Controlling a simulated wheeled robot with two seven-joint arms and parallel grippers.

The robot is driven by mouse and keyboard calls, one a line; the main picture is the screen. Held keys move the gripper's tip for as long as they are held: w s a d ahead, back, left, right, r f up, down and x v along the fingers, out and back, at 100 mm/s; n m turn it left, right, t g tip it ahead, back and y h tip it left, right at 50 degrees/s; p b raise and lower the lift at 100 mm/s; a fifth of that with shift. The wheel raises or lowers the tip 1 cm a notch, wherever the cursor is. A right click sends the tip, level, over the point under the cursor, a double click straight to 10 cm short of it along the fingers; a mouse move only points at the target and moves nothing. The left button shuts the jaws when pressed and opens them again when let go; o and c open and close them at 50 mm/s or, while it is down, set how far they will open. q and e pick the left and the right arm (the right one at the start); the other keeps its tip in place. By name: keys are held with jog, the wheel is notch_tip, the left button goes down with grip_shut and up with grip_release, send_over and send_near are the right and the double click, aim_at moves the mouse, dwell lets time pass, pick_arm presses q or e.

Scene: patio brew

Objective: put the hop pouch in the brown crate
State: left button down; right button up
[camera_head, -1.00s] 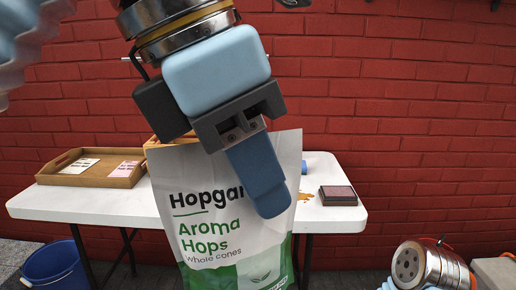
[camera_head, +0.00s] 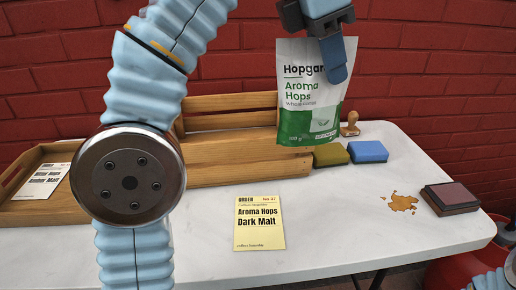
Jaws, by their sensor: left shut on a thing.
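The hop pouch (camera_head: 308,95), white with a green lower part and "Aroma Hops" on it, hangs upright at the upper right of centre. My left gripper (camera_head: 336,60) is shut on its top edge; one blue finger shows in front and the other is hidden. The brown crate (camera_head: 235,165), made of wooden slats, stands on the white table behind my left arm. The pouch's lower part overlaps the crate's right end in the picture; I cannot tell whether it is over the crate or in front of it. The crate's inside is hidden. My right gripper is out of view.
A wooden tray (camera_head: 50,208) with cards lies left. A yellow card (camera_head: 259,223) lies in front of the crate. Green (camera_head: 330,155) and blue (camera_head: 368,151) sponges, a stamp (camera_head: 350,126), an ink pad (camera_head: 450,198) and a brown spill (camera_head: 403,203) are on the table (camera_head: 350,220).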

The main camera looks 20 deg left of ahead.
pick_arm(q)
jog(key=w+a+f+n+y, duration=0.1)
jog(key=w+a+f, duration=0.25)
jog(key=a, duration=0.35)
jog(key=w+a+f+n+t, duration=0.1)
jog(key=w+a+f+n, duration=0.1)
jog(key=w+a, duration=0.35)
jog(key=w+a+f+n+y, duration=0.1)
jog(key=w+a+f, duration=0.15)
jog(key=a, duration=0.65)
notch_tip(320, 180, down, 9)
jog(key=b, duration=0.2)
jog(key=shift+w+r+h+b, duration=0.15)
jog(key=shift+w+h+b, duration=0.05)
jog(key=shift+h+b, duration=0.15)
jog(key=shift+d, duration=0.1)
jog(key=c, duration=0.9)
grip_release()
jog(key=shift+c, duration=0.2)
jog(key=p+v, duration=0.2)
jog(key=v, duration=1)
jog(key=shift+p, duration=0.35)
